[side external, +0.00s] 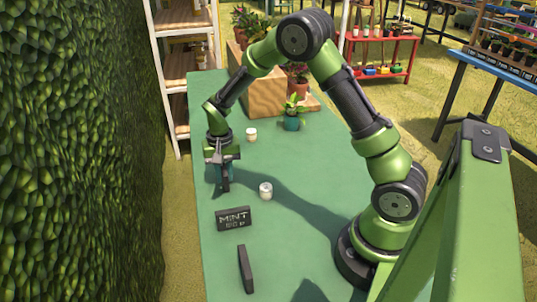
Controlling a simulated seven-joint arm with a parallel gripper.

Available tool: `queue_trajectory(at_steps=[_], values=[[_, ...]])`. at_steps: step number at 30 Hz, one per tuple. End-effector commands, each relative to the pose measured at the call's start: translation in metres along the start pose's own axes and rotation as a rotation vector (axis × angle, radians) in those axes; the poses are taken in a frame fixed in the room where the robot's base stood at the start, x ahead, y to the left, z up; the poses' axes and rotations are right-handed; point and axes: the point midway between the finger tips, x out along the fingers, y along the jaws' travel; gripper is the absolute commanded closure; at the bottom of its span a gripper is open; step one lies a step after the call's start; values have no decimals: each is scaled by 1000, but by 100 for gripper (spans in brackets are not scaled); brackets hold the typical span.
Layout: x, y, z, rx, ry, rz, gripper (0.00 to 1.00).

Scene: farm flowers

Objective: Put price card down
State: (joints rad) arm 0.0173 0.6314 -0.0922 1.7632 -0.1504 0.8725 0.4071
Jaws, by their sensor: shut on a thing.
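My gripper (225,178) points down over the left part of the green table. It is shut on a small dark thing that looks like a price card seen nearly edge-on; the fingers hide much of it. I cannot tell whether its lower edge touches the table. A dark price card reading MINT (233,218) stands on the table just in front of my gripper, apart from it. Another dark card (245,268) stands nearer the camera, seen nearly edge-on.
The green table (300,245) has small white jars (266,191) and (251,134) to the right of my gripper. A teal pot with a plant (292,121) and a wooden crate (265,95) stand behind. A leafy hedge (80,150) rises at left.

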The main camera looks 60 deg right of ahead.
Motion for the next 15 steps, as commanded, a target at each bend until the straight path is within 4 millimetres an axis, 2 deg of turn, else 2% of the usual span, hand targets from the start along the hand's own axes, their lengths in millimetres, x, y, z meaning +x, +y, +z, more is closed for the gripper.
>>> queue_trajectory(at_steps=[3, 4, 9, 15], values=[[3, 0, 0, 0, -1, 0, 100], [3, 0, 0, 0, -1, 0, 78], [3, 0, 0, 0, 0, 0, 54], [3, 0, 0, 0, 0, 0, 54]])
